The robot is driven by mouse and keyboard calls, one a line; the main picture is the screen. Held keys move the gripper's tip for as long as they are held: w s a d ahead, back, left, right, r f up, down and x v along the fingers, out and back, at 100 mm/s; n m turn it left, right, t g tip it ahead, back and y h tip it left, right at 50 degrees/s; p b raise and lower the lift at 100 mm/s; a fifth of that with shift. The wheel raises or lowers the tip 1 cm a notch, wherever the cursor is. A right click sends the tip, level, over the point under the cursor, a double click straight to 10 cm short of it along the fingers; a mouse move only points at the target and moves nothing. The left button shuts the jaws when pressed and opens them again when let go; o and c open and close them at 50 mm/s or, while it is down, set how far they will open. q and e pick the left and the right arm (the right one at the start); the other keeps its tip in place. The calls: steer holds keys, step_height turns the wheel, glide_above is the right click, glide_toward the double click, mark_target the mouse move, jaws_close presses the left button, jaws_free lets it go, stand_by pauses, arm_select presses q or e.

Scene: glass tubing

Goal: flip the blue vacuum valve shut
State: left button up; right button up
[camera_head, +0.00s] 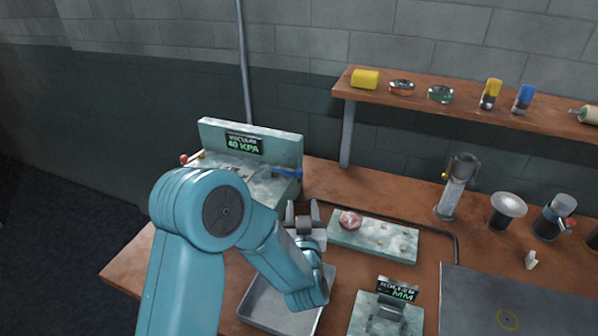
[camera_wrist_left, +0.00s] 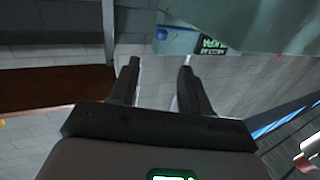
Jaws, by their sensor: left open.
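The blue vacuum valve (camera_head: 287,172) is a small blue lever on the front right of the vacuum station (camera_head: 285,149), whose green display reads 40 KPA. My left gripper (camera_head: 303,207) is open and empty, in front of the station and just below and right of the blue lever, apart from it. In the left wrist view, the two fingers (camera_wrist_left: 160,75) stand apart with nothing between them. Part of the station's display (camera_wrist_left: 208,45) shows beyond them, tilted. Whether the blue valve shows in that view is unclear. My right gripper is in neither view.
A red-tipped lever (camera_head: 184,159) is on the station's left. A shelf (camera_head: 450,109) runs along the wall.

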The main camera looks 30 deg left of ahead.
mark_target(299, 173)
arm_select(q)
steer(key=p+x, duration=0.3)
steer(key=x, duration=1.1)
steer(key=shift+w+a+p, duration=0.1)
steer(key=shift+a+p, duration=0.3)
steer(key=shift+w, duration=0.3)
steer(key=shift+r, duration=0.1)
steer(key=shift+s, duration=0.1)
jaws_close()
